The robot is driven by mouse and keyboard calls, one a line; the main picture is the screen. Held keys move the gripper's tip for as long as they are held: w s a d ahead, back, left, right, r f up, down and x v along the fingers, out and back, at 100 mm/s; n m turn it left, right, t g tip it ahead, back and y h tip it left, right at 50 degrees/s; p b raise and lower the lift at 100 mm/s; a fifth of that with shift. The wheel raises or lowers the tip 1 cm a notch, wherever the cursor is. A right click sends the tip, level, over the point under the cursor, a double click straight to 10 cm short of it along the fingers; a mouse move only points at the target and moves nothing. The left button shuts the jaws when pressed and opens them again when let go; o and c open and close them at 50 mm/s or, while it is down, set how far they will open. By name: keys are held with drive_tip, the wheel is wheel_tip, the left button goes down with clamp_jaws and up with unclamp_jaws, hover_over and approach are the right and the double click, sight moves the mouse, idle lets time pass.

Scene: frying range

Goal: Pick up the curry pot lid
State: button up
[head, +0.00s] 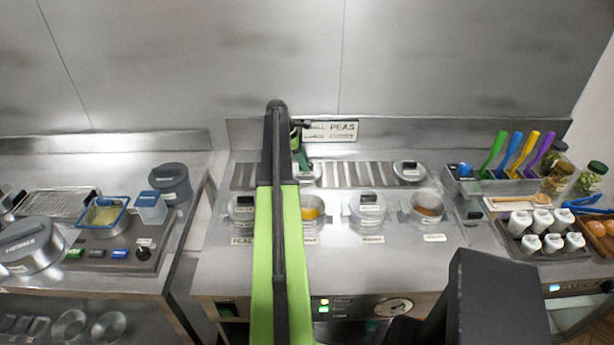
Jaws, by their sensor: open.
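Two loose round steel lids lie on the slatted rack behind the row of pots. One lid (314,179) is behind the uncovered pot with yellow-orange contents (311,209), partly hidden by my arm and gripper. The other lid (408,172), with a dark handle, is behind the uncovered pot with reddish-brown contents (427,207). Small labels are too blurred to tell surely which lid is the curry one. My gripper (302,160) is open, at the far end of my green arm, above or beside the left loose lid. Contact cannot be told.
Lidded pots (242,207) and (368,208) stand in the same row. Coloured-handled utensils (518,155) and white bottles (540,228) crowd the right. A fryer counter (110,282) is left, across a gap.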

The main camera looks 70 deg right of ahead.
clamp_jaws()
idle(0.5)
